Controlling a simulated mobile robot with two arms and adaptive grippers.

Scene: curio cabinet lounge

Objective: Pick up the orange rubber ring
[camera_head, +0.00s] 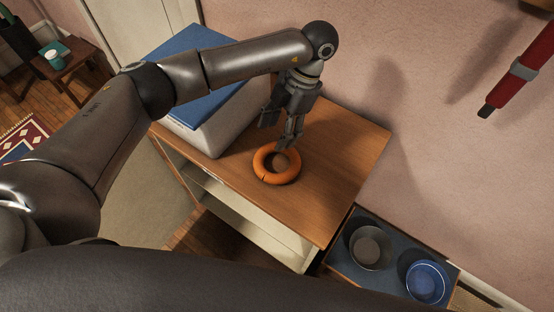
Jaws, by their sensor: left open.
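The orange rubber ring (264,173) lies flat on the wooden top of a cabinet (335,165). My left gripper (278,138) points down from above, at the far edge of the ring. Its fingers are open and apart, with nothing held between them. One finger reaches over the ring's far rim; I cannot tell whether it touches. My right gripper does not show.
A white box with a blue lid (209,125) stands on the cabinet left of the ring. A lower blue surface holds a grey bowl (370,247) and a blue bowl (427,281) at bottom right. A pink wall stands behind. The cabinet top right of the ring is clear.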

